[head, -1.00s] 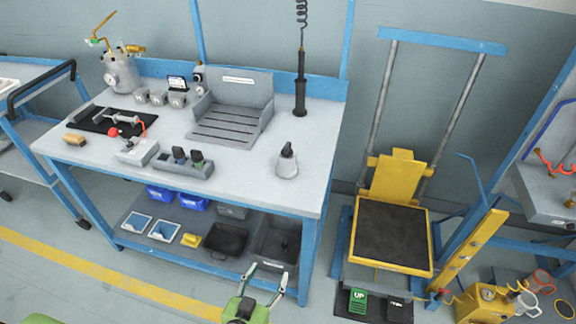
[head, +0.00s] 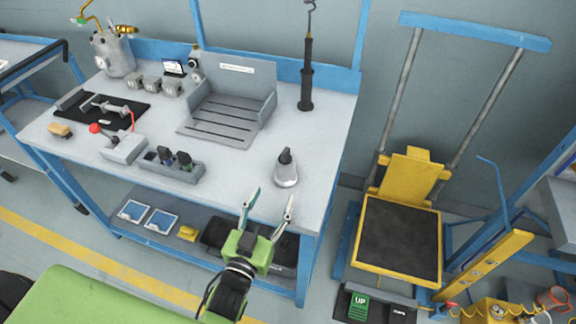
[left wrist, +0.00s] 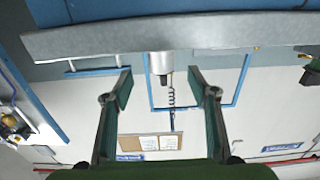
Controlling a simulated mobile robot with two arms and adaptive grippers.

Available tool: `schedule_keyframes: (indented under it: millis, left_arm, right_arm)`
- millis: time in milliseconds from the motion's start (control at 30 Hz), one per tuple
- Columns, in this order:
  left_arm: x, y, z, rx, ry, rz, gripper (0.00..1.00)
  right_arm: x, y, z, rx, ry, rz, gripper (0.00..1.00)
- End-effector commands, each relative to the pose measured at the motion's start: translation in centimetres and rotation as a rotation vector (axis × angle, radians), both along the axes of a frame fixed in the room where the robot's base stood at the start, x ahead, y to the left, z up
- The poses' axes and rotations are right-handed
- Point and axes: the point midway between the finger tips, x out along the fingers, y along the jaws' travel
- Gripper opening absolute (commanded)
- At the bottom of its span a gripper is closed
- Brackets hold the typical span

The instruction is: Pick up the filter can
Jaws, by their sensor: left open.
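The filter can, which I take to be the silver can with a dark top (head: 286,174), stands upright near the front right of the workbench top. In the left wrist view, it appears inverted (left wrist: 160,62), at the bench edge and between the lines of my fingers. My left gripper (head: 271,200) is open and empty, just in front of the bench's front edge. Its fingers point toward the can, apart from it. The two fingers also show in the left wrist view (left wrist: 160,84). My right gripper is out of view.
A slatted grey fixture (head: 222,115) and a dark upright tool (head: 306,80) stand behind the can. A grey holder with dark items (head: 172,166) is left of it. The bench top around the can is clear. A yellow lift with black platform (head: 398,238) stands right.

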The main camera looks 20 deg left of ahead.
Motion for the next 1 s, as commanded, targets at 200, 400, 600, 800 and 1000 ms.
schedule_keyframes:
  millis: [200, 400, 600, 800, 1000]
  left_arm:
    - [4.4, -0.1, 0.2, 0.002, -0.002, 0.0, 0.53]
    - [6.4, -0.2, 0.0, 0.0, 0.0, 0.0, 0.53]
    - [7.8, -0.2, 0.1, 0.002, 0.0, 0.0, 0.53]
    - [10.7, -0.1, 0.0, 0.001, 0.0, 0.0, 0.53]
    - [11.9, -0.2, -0.1, 0.001, 0.001, 0.0, 0.53]
  right_arm:
    - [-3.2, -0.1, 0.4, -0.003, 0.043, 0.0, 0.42]
    - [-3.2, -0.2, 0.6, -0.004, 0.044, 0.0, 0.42]
    - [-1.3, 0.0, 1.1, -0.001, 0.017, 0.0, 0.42]
    - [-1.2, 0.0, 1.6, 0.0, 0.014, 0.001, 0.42]
    - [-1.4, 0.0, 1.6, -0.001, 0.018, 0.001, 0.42]
